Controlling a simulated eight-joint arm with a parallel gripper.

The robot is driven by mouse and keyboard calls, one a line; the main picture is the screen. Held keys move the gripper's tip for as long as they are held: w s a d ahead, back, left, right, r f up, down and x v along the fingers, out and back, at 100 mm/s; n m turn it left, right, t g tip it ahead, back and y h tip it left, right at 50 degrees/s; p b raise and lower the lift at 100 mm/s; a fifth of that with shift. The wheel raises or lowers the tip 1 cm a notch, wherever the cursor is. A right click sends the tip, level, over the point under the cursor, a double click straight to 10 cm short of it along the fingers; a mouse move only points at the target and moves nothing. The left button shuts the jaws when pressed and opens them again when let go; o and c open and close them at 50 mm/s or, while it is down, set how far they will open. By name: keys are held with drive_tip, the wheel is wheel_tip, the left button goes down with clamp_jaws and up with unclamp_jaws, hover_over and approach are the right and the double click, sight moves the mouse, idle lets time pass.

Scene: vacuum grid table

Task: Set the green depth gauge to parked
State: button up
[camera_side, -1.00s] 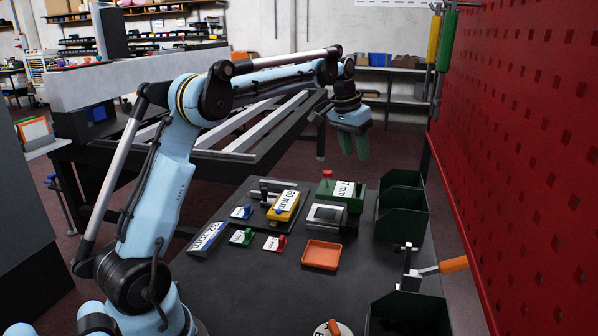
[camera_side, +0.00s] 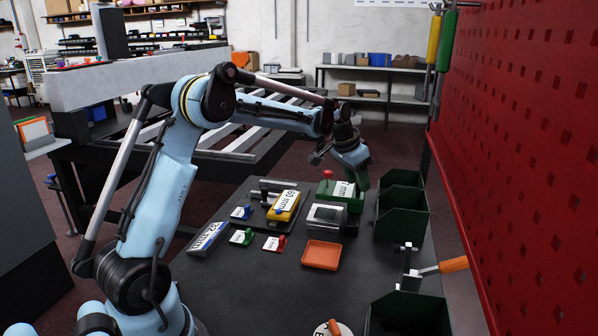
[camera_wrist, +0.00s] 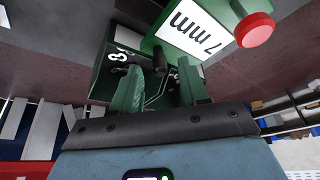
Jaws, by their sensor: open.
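The green depth gauge (camera_side: 353,206) stands at the back right of the work table, with a white "7 mm" label and a red knob (camera_side: 327,174) on top at its left end. In the wrist view the gauge (camera_wrist: 100,76) fills the upper middle, its red knob (camera_wrist: 253,28) at upper right. My gripper (camera_side: 361,180) is just above and behind the gauge's right end, its green fingers pointing down. In the wrist view my gripper (camera_wrist: 160,82) is open, its fingers apart in front of a dark pin and a thin bent rod. Contact cannot be told.
A yellow gauge (camera_side: 284,206) marked 60 mm and a grey block (camera_side: 326,215) stand close by. Dark green bins (camera_side: 402,214) stand right of the gauge. An orange tray (camera_side: 321,255) and a clamp with an orange handle (camera_side: 453,264) are nearer.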

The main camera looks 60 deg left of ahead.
drive_tip(key=shift+x, duration=1.15)
drive_tip(key=shift+c, duration=0.4)
clamp_jaws()
